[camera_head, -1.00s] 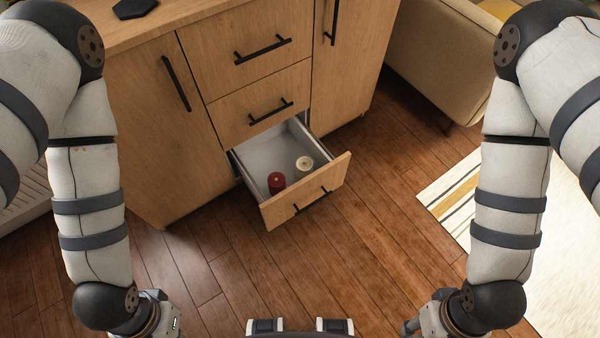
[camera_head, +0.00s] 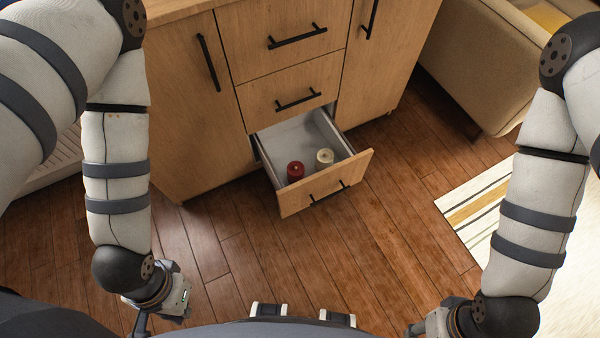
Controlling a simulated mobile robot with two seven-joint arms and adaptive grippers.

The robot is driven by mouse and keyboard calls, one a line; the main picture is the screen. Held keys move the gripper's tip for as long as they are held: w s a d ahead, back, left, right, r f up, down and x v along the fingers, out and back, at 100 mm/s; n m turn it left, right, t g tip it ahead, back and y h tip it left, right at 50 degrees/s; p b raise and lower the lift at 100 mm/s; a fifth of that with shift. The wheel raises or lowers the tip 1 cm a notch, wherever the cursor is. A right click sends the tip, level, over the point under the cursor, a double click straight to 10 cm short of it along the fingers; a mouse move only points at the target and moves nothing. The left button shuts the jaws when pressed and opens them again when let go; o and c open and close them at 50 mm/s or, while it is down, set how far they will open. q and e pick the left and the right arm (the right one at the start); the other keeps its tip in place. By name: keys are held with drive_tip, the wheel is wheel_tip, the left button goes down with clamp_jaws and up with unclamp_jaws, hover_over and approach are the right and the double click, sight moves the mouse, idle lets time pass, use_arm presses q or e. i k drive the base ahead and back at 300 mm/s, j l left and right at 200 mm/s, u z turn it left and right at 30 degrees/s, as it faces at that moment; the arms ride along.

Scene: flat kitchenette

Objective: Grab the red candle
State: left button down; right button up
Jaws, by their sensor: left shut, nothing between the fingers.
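The red candle (camera_head: 295,172) stands upright in the open bottom drawer (camera_head: 326,184) of the wooden cabinet, near the drawer's front panel. A cream candle (camera_head: 325,157) stands to its right in the same drawer, a little apart from it. My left gripper (camera_head: 140,325) hangs at the lower left, shut and empty, well apart from the drawer; its fingertips are near the bottom edge of the view. My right gripper (camera_head: 414,330) is at the bottom right, mostly cut off by the picture edge, so its fingers cannot be judged.
The wooden cabinet (camera_head: 196,110) has closed drawers above the open one and closed doors on both sides. A beige sofa (camera_head: 475,65) stands at the upper right. A striped rug (camera_head: 470,213) lies at the right. The wooden floor (camera_head: 260,260) before the drawer is clear.

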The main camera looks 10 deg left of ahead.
sight(294, 175)
drive_tip(key=i+l+u, duration=0.35)
drive_tip(key=l, duration=0.25)
drive_tip(key=i+l+u, duration=0.2)
drive_tip(key=l, duration=0.2)
drive_tip(key=i+l+u, duration=0.2)
drive_tip(key=l, duration=0.15)
drive_tip(key=i+l+u, duration=0.2)
drive_tip(key=l, duration=0.2)
drive_tip(key=l+u, duration=0.15)
drive_tip(key=l, duration=0.25)
drive_tip(key=l+u, duration=0.2)
drive_tip(key=l, duration=0.2)
drive_tip(key=i, duration=0.05)
